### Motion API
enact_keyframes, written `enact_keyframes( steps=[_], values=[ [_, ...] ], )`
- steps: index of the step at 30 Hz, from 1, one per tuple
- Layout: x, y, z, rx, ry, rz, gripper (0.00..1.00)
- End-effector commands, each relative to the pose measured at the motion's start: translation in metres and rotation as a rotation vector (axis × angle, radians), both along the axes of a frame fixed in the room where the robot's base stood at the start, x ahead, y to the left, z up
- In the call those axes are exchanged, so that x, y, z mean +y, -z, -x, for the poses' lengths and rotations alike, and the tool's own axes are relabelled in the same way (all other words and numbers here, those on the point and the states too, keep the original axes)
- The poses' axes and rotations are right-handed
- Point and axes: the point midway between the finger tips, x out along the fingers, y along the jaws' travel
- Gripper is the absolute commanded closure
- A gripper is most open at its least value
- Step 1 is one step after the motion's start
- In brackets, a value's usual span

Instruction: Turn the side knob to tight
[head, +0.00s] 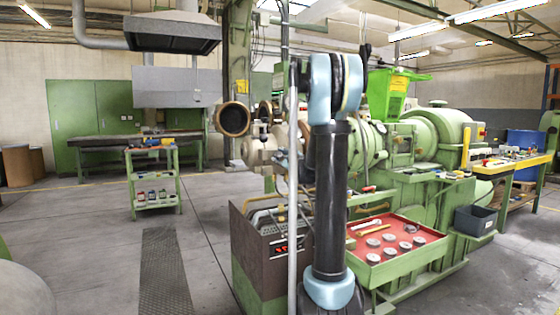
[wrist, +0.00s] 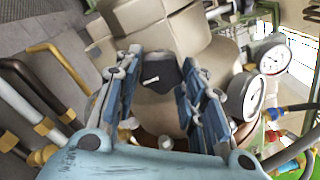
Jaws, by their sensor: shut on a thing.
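In the wrist view my gripper (wrist: 162,66) has its two blue-padded fingers on either side of a dark knob (wrist: 158,77) with a short white mark. The fingers are shut on the knob, which sits on a beige, rounded machine housing (wrist: 150,20). The white mark lies nearly level in the picture. In the head view my arm stands in front of the green extruder (head: 425,135) and hides the knob and most of the gripper.
Pressure gauges (wrist: 245,97) stand close to the right finger. Pipes with brass fittings (wrist: 30,115) lie to the left. In the head view a red tray (head: 405,262) with round parts is right of my arm, and open floor lies left.

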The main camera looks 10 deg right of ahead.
Motion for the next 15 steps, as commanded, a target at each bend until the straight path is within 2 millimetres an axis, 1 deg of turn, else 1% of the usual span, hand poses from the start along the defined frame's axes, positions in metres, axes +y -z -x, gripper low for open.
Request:
enact_keyframes(
  steps=[9,10,12,15],
  values=[
    [-0.0010,-0.0002,-0.0005,0.001,0.002,-0.001,0.87],
    [-0.0010,-0.0002,-0.0005,0.001,0.002,-0.001,0.56],
    [-0.0007,-0.0001,-0.0004,0.000,0.001,-0.001,0.42],
    [-0.0003,-0.0001,-0.0002,0.000,0.001,-0.001,0.42]
  ],
)
